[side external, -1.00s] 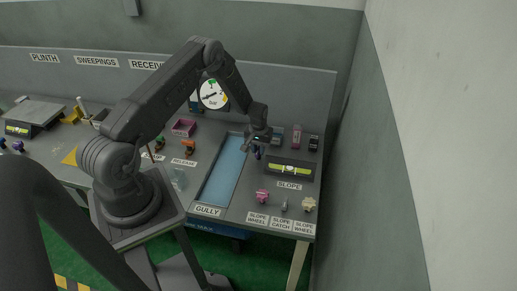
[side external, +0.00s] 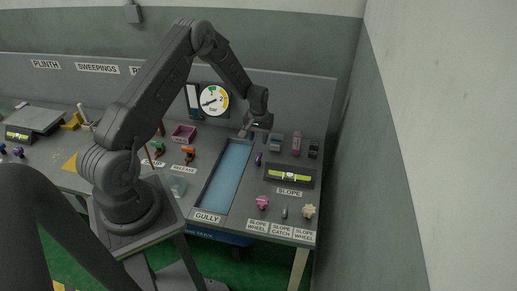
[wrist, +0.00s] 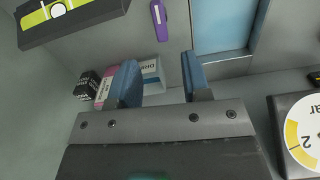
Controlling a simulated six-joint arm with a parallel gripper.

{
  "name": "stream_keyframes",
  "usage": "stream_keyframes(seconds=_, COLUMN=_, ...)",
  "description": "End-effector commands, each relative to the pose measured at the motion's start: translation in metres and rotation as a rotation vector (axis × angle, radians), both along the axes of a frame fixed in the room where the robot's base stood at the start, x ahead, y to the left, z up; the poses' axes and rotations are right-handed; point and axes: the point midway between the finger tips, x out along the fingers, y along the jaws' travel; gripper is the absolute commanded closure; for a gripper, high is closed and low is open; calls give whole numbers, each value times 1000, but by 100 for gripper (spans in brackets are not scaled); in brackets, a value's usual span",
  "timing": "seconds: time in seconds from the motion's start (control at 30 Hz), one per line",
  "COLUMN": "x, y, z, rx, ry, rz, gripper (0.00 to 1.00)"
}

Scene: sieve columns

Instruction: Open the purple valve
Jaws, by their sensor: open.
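The purple valve (side external: 258,159) is a small lever handle on the bench, just right of the gully (side external: 206,209).
A level (side external: 290,176) lies right of the valve. A grey-blue block (side external: 276,143), a pink block (side external: 297,145) and a dark block (side external: 313,149) stand behind it. A round gauge (side external: 214,100) is at the back. Slope knobs, including a pink one (side external: 262,202), stand in front.

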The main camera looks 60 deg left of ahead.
Motion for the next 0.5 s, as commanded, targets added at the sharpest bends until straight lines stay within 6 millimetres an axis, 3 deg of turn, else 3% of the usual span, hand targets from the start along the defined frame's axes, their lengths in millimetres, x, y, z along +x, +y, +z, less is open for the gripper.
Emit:
stream_keyframes(seconds=0.2, x=0, y=0, z=36, rx=1, ry=-1, rz=0, gripper=56)
stream_keyframes(seconds=0.5, x=0, y=0, z=48, rx=-1, ry=1, rz=0, gripper=56)
